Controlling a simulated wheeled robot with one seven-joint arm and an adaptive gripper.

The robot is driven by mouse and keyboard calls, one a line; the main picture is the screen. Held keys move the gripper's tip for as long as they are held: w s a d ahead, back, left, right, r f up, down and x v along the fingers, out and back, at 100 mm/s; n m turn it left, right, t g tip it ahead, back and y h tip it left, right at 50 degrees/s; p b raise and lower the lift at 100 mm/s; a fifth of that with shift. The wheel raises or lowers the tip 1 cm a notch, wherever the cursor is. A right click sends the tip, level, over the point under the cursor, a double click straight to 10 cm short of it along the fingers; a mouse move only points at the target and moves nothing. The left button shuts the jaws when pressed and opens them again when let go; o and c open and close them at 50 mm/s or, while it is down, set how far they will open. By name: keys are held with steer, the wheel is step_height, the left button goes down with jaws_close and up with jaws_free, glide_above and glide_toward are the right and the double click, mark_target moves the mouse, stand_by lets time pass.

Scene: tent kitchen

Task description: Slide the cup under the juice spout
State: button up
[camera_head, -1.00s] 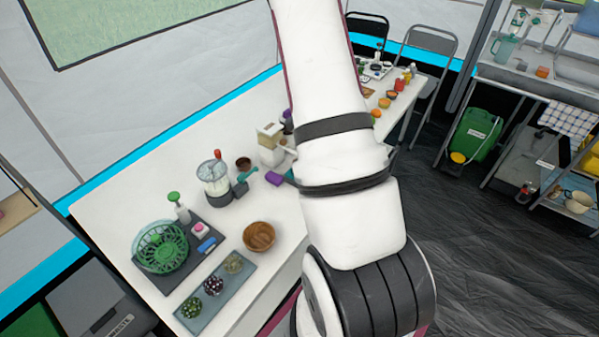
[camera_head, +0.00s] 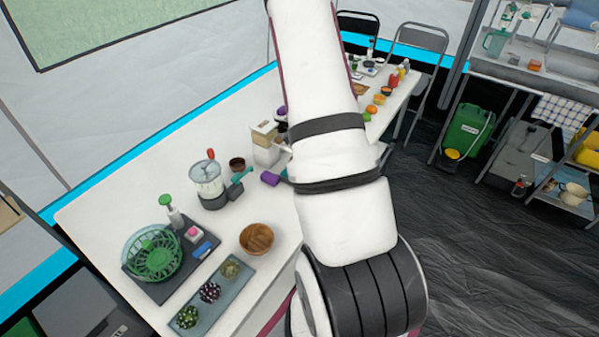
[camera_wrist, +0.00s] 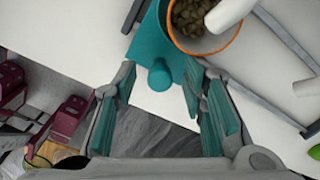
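My gripper (camera_wrist: 160,80) is open in the wrist view, with teal pads on both fingers. A teal thing with a round stub (camera_wrist: 161,76) lies ahead of and between the fingertips, with clear gaps on either side. I cannot tell whether it is held or part of the spout. In the head view my arm hides the gripper. A beige-and-white appliance (camera_head: 265,148) stands on the table just left of my arm. A purple piece (camera_head: 270,178) and a teal piece (camera_head: 240,175) lie near it. I cannot make out which thing is the juice cup.
An orange-rimmed container (camera_wrist: 207,52) with brown lumps sits beyond the right finger. On the white table (camera_head: 120,185) are a clear jar-like appliance (camera_head: 208,182), a wooden bowl (camera_head: 257,238), a green basket (camera_head: 150,256) and a tray of cacti (camera_head: 243,270). Bare tabletop lies at the left.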

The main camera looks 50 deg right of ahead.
steer(key=c, duration=0.8)
steer(key=shift+c, duration=0.2)
steer(key=shift+d, duration=0.1)
steer(key=shift+w+d+b, duration=0.35)
steer(key=shift+d+b, duration=1.45)
steer(key=shift+d, duration=2.35)
steer(key=shift+w+d+b, duration=0.4)
steer(key=shift+d+b, duration=1.4)
steer(key=shift+d, duration=2.35)
steer(key=shift+w+d+b, duration=0.35)
steer(key=shift+d+b, duration=1.45)
steer(key=shift+d, duration=2.45)
steer(key=o, duration=0.9)
steer(key=shift+s+r, duration=0.1)
steer(key=shift+r, duration=0.05)
